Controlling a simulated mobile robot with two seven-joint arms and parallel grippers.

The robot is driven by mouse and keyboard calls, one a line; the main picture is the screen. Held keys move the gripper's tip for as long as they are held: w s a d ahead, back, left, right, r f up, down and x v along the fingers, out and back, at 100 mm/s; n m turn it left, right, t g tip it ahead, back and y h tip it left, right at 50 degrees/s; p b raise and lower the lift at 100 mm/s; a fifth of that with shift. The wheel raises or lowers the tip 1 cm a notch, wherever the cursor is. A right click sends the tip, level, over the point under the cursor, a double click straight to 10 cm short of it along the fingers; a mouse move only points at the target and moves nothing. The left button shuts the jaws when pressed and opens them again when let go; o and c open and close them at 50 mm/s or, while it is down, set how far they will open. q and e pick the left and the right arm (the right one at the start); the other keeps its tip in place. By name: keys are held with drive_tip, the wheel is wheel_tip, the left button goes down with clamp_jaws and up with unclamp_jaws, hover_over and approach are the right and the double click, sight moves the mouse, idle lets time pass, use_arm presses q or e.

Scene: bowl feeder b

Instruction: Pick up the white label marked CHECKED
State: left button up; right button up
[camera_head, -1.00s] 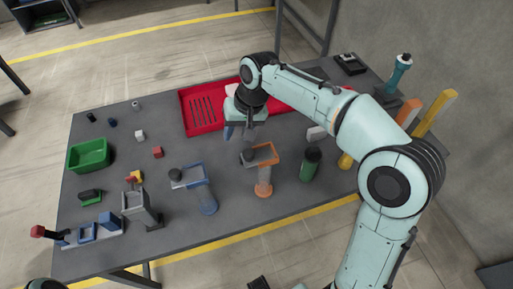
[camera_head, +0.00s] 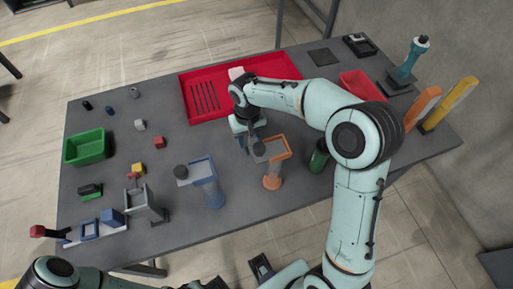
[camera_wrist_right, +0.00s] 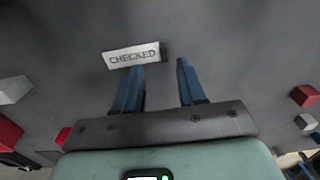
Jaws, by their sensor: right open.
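The white label marked CHECKED (camera_wrist_right: 133,56) lies on the grey table in the right wrist view, slightly tilted, with a dark edge or shadow at its right end. My right gripper (camera_wrist_right: 160,66) is open and empty. Its left blue fingertip is just below the label's lower edge in that view; the right fingertip is off to the right of it. I cannot tell whether they touch. In the head view my right gripper (camera_head: 250,142) is low over the table in front of the red tray, and the label is hidden there. My left arm shows at the bottom edge; its jaws are unclear.
The red tray (camera_head: 187,100) is behind my right gripper. A green bin (camera_head: 87,146) is at the left. Small blocks are scattered between.

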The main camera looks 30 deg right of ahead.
sight(247, 149)
drive_tip(key=f, duration=0.5)
drive_tip(key=shift+w+a, duration=0.2)
clamp_jaws()
